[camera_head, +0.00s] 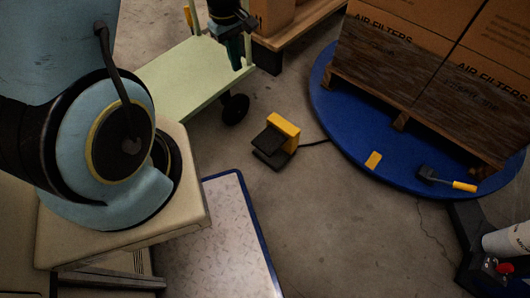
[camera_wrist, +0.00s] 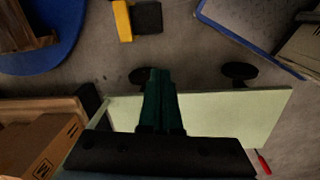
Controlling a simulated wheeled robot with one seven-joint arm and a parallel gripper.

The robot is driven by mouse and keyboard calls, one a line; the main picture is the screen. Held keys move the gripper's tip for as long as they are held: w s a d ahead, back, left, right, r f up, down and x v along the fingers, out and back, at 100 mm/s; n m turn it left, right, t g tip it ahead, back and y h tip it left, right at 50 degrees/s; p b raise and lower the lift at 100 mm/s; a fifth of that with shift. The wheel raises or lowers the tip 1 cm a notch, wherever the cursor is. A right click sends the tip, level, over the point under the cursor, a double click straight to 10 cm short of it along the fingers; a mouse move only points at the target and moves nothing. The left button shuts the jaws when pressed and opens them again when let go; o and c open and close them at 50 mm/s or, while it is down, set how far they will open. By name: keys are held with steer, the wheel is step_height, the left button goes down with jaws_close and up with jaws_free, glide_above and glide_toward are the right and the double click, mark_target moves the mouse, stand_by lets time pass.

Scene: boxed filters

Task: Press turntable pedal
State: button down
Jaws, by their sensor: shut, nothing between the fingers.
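The turntable pedal (camera_head: 274,141) is a black foot pedal with a yellow cover, sitting on the concrete floor with a cable running right. In the wrist view the pedal (camera_wrist: 136,19) is at the top, beyond the fingertips. The turntable (camera_head: 336,128) is a round blue disc at the right, bearing a wooden pallet of boxes; its edge (camera_wrist: 66,40) shows top left in the wrist view. My gripper (camera_head: 236,62) is shut and empty over the pale green cart, up and left of the pedal and apart from it. Its dark green fingers (camera_wrist: 156,74) show together in the wrist view.
The pale green cart (camera_head: 190,88) with black wheels stands left of the pedal. Cardboard boxes (camera_head: 400,50) are stacked on the turntable. A yellow-handled tool (camera_head: 445,181) lies on the disc's edge. A blue-edged mat (camera_head: 225,235) lies below. Floor around the pedal is clear.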

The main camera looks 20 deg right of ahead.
steer(key=n+b, duration=0.2)
steer(key=b, duration=0.8)
glide_above(265, 144)
step_height(265, 144, down, 21)
steer(key=shift+y, duration=0.4)
steer(key=shift+f, duration=0.15)
step_height(265, 144, down, 14)
steer(key=b, duration=0.7)
steer(key=shift+f+b, duration=0.1)
steer(key=shift+b, duration=0.35)
